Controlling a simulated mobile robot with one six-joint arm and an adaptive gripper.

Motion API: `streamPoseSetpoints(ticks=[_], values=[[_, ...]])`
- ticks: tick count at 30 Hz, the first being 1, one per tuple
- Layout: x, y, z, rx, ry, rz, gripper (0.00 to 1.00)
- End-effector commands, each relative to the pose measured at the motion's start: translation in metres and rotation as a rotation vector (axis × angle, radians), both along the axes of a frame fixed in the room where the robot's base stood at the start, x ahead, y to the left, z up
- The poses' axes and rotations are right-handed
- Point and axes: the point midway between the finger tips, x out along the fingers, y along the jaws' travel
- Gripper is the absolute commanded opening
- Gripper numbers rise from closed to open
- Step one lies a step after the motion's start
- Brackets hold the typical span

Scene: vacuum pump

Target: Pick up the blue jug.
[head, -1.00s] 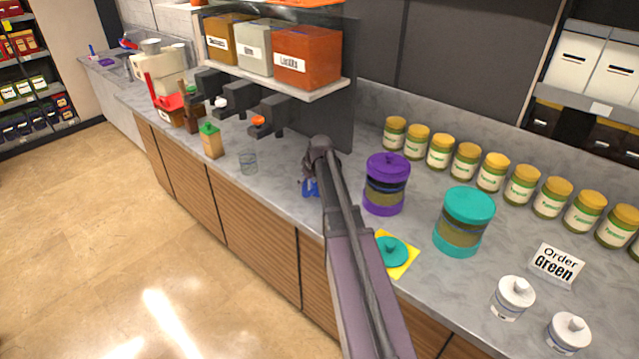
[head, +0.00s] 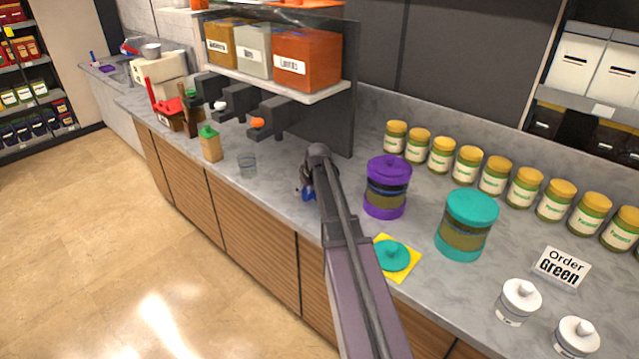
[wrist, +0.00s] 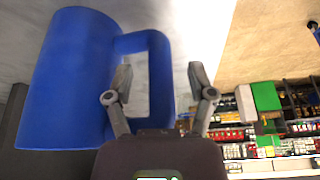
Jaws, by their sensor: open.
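The blue jug (wrist: 75,80) fills the left of the wrist view, close to my gripper. Its handle (wrist: 157,42) points right, toward the fingers. My gripper (wrist: 158,70) is open. Its left finger overlaps the handle opening and its right finger is to the right of the handle, so the handle's outer bar appears between them. I cannot tell whether either finger touches it. In the head view my arm hides most of the jug, and only a small blue patch (head: 309,195) shows beside the arm's end on the counter.
A purple-lidded jar (head: 387,187) and a teal-lidded jar (head: 467,224) stand right of my arm. A teal lid (head: 392,255) lies on a yellow square. The shelf unit (head: 325,95) is behind.

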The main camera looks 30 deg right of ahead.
Motion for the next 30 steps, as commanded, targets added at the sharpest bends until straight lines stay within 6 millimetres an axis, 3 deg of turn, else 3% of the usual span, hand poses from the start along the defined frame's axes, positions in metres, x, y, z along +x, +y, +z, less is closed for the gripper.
streamPoseSetpoints(ticks=[1, 8, 9, 30], values=[[0.0, 0.0, 0.0, 0.0, 0.0, 0.0, 0.71], [0.0, 0.0, 0.0, 0.0, 0.0, 0.0, 0.03], [0.0, 0.0, 0.0, 0.0, 0.0, 0.0, 0.0], [0.0, -0.001, 0.011, -0.001, -0.001, 0.0, 0.0]])
